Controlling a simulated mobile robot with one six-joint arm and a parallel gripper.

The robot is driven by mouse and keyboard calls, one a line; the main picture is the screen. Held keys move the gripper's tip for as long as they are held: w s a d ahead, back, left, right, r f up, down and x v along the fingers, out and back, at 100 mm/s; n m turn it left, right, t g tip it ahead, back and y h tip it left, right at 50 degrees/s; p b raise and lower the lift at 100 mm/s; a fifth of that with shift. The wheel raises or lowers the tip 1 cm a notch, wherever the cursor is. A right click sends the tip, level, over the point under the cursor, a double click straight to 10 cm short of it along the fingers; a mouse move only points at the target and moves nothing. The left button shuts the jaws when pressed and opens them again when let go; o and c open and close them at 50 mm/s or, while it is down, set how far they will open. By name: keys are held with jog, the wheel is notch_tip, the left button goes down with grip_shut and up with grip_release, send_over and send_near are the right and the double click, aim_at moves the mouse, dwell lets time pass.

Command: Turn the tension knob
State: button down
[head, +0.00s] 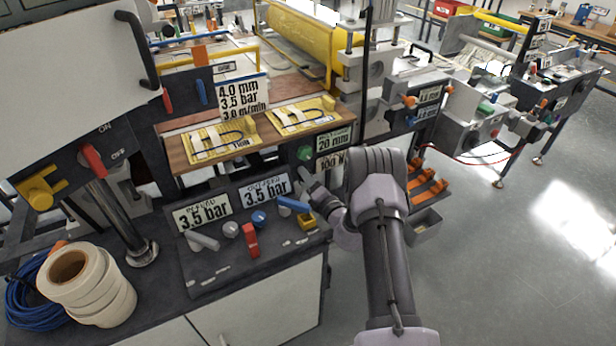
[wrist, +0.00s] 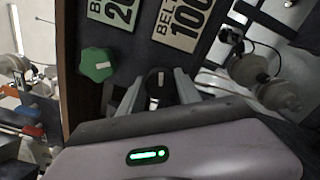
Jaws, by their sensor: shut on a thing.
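The tension knob (wrist: 158,84) appears to be the dark round knob with a pale mark in the wrist view, beside the "BELT 100" plate (wrist: 183,24). My gripper (wrist: 157,90) has one finger on each side of it and is shut on it. In the head view my gripper (head: 308,182) reaches the panel below the green knob (head: 304,153), and hides the dark knob. The green knob (wrist: 97,64) also shows left of my fingers in the wrist view, apart from them.
A dark console (head: 215,265) with pressure displays, levers and small knobs lies left of my gripper. Yellow fixtures (head: 222,142) sit on the wooden board above. Orange brackets (head: 428,185) are to the right. The floor (head: 500,270) at right is clear.

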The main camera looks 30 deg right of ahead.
jog(key=shift+m, duration=0.5)
jog(key=c, duration=0.8)
grip_release()
jog(key=shift+c, duration=0.2)
jog(key=s+p, duration=0.3)
jog(key=s, duration=1.4)
jog(key=shift+s+d, duration=0.2)
jog(key=shift+d, duration=0.1)
jog(key=shift+f, duration=0.1)
